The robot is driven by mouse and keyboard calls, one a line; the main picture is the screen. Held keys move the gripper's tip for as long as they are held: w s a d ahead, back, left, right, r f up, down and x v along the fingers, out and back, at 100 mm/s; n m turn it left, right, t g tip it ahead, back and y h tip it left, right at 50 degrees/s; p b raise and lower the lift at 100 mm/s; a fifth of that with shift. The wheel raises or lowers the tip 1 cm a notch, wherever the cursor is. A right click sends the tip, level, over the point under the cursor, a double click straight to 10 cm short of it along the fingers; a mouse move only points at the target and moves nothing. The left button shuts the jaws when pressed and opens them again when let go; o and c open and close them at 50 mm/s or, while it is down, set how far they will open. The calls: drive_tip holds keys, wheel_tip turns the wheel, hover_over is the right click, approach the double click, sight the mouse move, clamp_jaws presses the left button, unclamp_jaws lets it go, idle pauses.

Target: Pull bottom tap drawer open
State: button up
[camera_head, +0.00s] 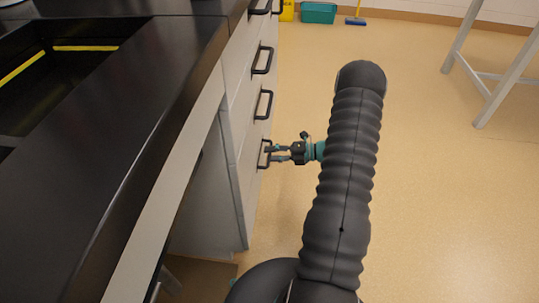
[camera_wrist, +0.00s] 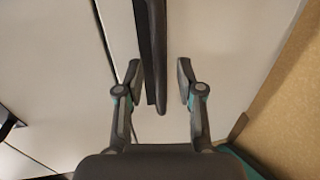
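The bottom drawer (camera_head: 250,168) is in the white cabinet under the black bench and appears closed. Its dark bar handle (camera_head: 265,150) is at the gripper's fingertips in the head view. My gripper (camera_head: 270,154) reaches in from the right toward the drawer front. In the wrist view, the handle (camera_wrist: 151,50) runs down between the two spread fingers of my gripper (camera_wrist: 158,84), with a gap on each side. The handle lies nearer the left finger. My gripper is open and holds nothing.
Several more drawers with dark handles (camera_head: 263,104) sit above. The black bench top (camera_head: 120,130) with a sink fills the left. The floor (camera_head: 440,190) to the right is clear up to a grey table frame (camera_head: 490,85). A teal bin (camera_head: 318,13) stands far back.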

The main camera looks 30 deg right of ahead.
drive_tip(key=shift+w+a+f, duration=0.1)
drive_tip(key=shift+w+a, duration=0.2)
drive_tip(key=shift+a, duration=0.15)
clamp_jaws()
drive_tip(key=shift+s+d, duration=0.1)
drive_tip(key=shift+s, duration=0.05)
